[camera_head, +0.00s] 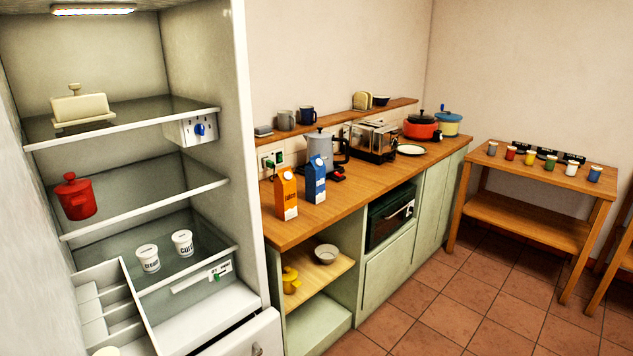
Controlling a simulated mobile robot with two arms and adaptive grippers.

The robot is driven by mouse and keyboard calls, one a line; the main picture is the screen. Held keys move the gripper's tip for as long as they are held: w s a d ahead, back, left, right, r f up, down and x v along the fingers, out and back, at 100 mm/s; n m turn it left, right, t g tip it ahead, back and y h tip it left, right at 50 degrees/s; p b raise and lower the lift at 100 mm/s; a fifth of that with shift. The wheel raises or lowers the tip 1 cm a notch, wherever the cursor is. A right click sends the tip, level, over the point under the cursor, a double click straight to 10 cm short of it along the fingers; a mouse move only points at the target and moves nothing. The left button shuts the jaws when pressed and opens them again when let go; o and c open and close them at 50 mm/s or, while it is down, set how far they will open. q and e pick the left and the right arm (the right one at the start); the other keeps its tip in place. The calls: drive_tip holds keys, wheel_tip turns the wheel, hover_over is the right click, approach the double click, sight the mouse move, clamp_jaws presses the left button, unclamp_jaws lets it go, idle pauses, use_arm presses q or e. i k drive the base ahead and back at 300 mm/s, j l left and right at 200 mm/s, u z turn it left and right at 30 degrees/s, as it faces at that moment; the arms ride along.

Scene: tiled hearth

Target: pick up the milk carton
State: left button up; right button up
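Two gable-top cartons stand upright on the left part of the wooden counter (340,212). The blue and white carton (315,180) is likely the milk carton, but its lettering is too small to read. An orange and white carton (286,193) stands just left of it and nearer to me. A grey kettle (320,146) stands close behind the blue carton and is partly hidden by it. Neither of my grippers is in view, and nothing is seen touching the cartons.
The open fridge (240,110) at left holds a butter dish (80,106), a red pot (76,197) and two white tubs. A toaster (373,141), plate (410,150) and orange pot (421,126) stand further along the counter. A side table (527,172) bears several small cups. Tiled floor (450,300) is clear.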

sight(315, 169)
drive_tip(key=i+l+u, duration=0.1)
drive_tip(key=u, duration=0.35)
drive_tip(key=l+u, duration=0.2)
drive_tip(key=u, duration=0.25)
drive_tip(key=l+u, duration=0.15)
drive_tip(key=u, duration=0.3)
drive_tip(key=l+u, duration=0.2)
drive_tip(key=u, duration=0.25)
drive_tip(key=i+l+u, duration=0.1)
drive_tip(key=l+u, duration=0.25)
drive_tip(key=l, duration=0.2)
drive_tip(key=l+u, duration=0.35)
drive_tip(key=l, duration=0.25)
drive_tip(key=l+z, duration=0.3)
drive_tip(key=l, duration=0.2)
drive_tip(key=i+l+z, duration=0.15)
drive_tip(key=l+z, duration=0.15)
drive_tip(key=l, duration=0.15)
